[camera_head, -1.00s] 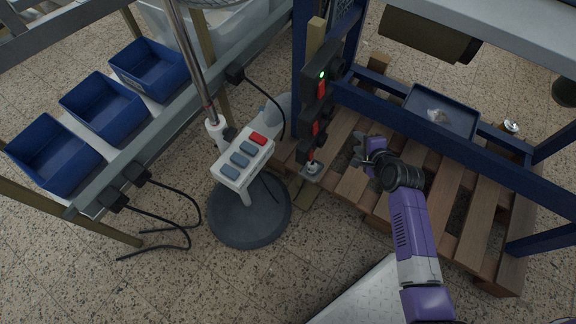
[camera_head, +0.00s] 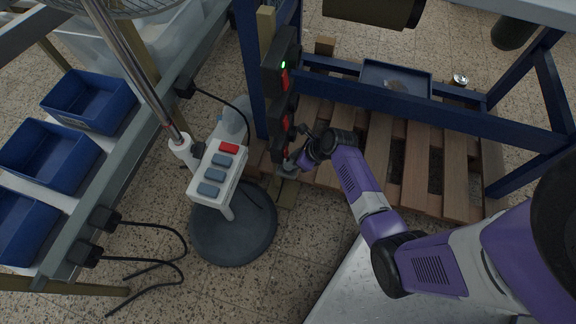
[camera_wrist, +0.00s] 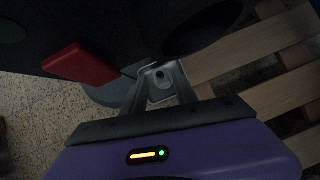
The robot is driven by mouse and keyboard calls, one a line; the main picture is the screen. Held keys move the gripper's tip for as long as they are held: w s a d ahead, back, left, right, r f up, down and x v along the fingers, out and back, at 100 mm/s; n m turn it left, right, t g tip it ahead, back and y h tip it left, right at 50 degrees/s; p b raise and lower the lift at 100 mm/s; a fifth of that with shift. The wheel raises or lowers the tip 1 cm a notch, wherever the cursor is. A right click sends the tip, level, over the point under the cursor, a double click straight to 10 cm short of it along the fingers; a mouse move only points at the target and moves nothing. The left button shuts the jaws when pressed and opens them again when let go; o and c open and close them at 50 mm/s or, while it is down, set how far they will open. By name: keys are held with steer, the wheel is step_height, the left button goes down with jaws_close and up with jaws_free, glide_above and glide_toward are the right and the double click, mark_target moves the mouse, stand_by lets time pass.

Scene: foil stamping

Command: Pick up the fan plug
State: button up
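I cannot tell for sure which plug is the fan's. Black plugs (camera_head: 105,218) (camera_head: 187,88) with cables sit along the left rail. The upper one's cable curves down behind the fan's control box (camera_head: 216,170). A black power strip (camera_head: 280,92) with red switches and a green light stands on the blue frame's post. My gripper (camera_head: 291,163) is at the strip's lower end. In the wrist view, the grey fingers (camera_wrist: 163,80) are just below a black body with a red switch (camera_wrist: 80,64) and a dark round part (camera_wrist: 200,28). Contact and finger opening are unclear.
The fan's round base (camera_head: 232,235) and pole (camera_head: 135,70) stand left of my gripper. A wooden pallet (camera_head: 415,165) lies under the blue frame (camera_head: 400,100) with a blue tray (camera_head: 395,68). Blue bins (camera_head: 90,100) line the left shelf. Floor shows in front.

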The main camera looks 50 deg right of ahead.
mark_target(288, 160)
steer(key=b+x, duration=0.1)
steer(key=x, duration=0.2)
steer(key=shift+w+f, duration=0.2)
steer(key=shift+f, duration=0.2)
jaws_close()
steer(key=shift+r, duration=0.1)
